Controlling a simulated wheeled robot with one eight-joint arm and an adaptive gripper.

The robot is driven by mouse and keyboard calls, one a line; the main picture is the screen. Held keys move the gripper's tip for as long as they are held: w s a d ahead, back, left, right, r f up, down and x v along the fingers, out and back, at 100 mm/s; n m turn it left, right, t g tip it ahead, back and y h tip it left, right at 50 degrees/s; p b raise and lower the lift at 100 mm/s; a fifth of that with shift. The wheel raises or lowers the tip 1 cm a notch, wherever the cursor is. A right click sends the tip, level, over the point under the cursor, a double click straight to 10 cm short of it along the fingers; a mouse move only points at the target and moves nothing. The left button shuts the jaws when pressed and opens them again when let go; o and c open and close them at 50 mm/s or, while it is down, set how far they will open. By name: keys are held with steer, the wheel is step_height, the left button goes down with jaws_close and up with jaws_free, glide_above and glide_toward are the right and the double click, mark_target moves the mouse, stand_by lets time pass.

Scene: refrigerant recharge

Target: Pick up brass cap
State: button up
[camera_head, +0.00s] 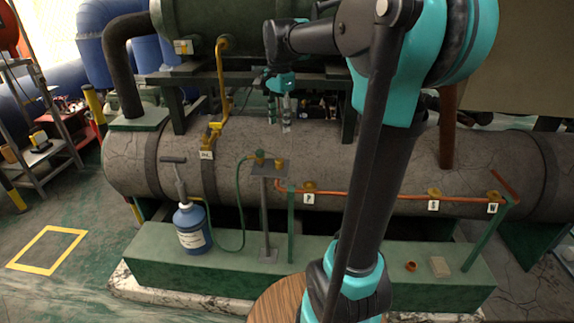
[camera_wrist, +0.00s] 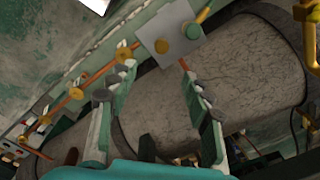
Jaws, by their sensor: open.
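A small brass, round cap-like piece (camera_head: 279,163) sits on the grey plate (camera_head: 269,168) of a thin stand, beside a brass fitting with a green hose. In the wrist view, a round brass piece (camera_wrist: 162,46) shows on that plate (camera_wrist: 150,22), beyond my fingertips. Another small orange-brown cap-like ring (camera_head: 411,266) lies on the green bench. I cannot tell for sure which is the brass cap. My gripper (camera_head: 279,125) points down above and behind the stand. It is open and empty, with its fingers apart in the wrist view (camera_wrist: 153,93).
A blue bottle (camera_head: 192,228) with a pump handle stands at the bench's left. An orange pipe (camera_head: 370,195) with brass valves and labels P, S and W runs along the large grey tank (camera_head: 130,160). A pale block (camera_head: 440,266) lies on the green bench (camera_head: 330,262).

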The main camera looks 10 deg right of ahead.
step_height(320, 180, up, 3)
steer(key=w+m, duration=0.1)
steer(key=m, duration=0.1)
glide_above(279, 160)
step_height(279, 160, down, 11)
steer(key=shift+d+f, duration=0.15)
steer(key=shift+f, duration=2.9)
steer(key=shift+c, duration=0.2)
jaws_close()
